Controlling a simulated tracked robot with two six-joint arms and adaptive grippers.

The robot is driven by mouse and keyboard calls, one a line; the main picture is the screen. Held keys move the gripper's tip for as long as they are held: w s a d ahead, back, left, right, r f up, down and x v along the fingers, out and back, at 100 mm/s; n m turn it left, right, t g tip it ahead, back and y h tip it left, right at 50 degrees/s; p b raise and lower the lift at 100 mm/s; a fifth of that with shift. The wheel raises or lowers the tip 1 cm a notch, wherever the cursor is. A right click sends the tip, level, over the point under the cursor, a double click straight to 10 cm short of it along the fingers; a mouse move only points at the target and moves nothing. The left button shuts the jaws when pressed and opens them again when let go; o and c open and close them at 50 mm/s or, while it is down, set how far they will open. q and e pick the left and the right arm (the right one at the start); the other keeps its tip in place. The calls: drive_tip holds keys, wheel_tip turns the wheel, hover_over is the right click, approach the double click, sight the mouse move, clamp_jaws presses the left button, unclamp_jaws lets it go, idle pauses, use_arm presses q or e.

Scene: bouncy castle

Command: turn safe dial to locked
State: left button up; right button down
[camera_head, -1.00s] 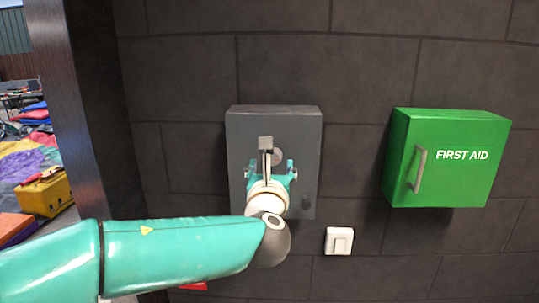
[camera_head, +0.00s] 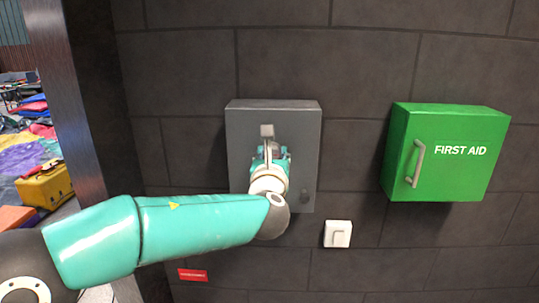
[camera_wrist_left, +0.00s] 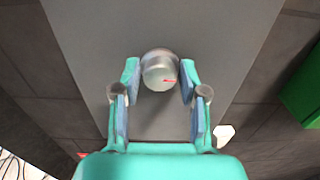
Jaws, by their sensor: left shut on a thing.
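The safe is a grey box (camera_head: 302,135) on the dark wall in the head view. Its dial is a round silver knob (camera_wrist_left: 160,68) in the left wrist view, with a small red mark on its face pointing to the right of that picture. My left gripper (camera_head: 270,153) is in front of the safe and hides the dial in the head view. In the left wrist view its fingers (camera_wrist_left: 160,80) are on both sides of the dial, shut on it. My right gripper is not in view.
A green first aid box (camera_head: 447,175) with a handle hangs to the right. A white switch (camera_head: 338,234) and a red label (camera_head: 193,275) are lower on the wall. A dark post (camera_head: 70,110) stands at left.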

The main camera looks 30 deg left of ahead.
use_arm(q)
drive_tip(key=shift+a, duration=0.2)
drive_tip(key=shift+c, duration=0.2)
drive_tip(key=shift+d, duration=0.15)
drive_tip(key=shift+f+n+b, duration=0.1)
drive_tip(key=shift+n+b, duration=0.3)
drive_tip(key=shift+b, duration=0.3)
drive_tip(key=shift+s+a+f+n+b, duration=0.1)
drive_tip(key=shift+f+n+b, duration=0.05)
drive_tip(key=shift+n+b, duration=4.35)
drive_tip(key=shift+a+f+n+b, duration=0.1)
drive_tip(key=shift+n+b, duration=4.1)
drive_tip(key=shift+b, duration=0.5)
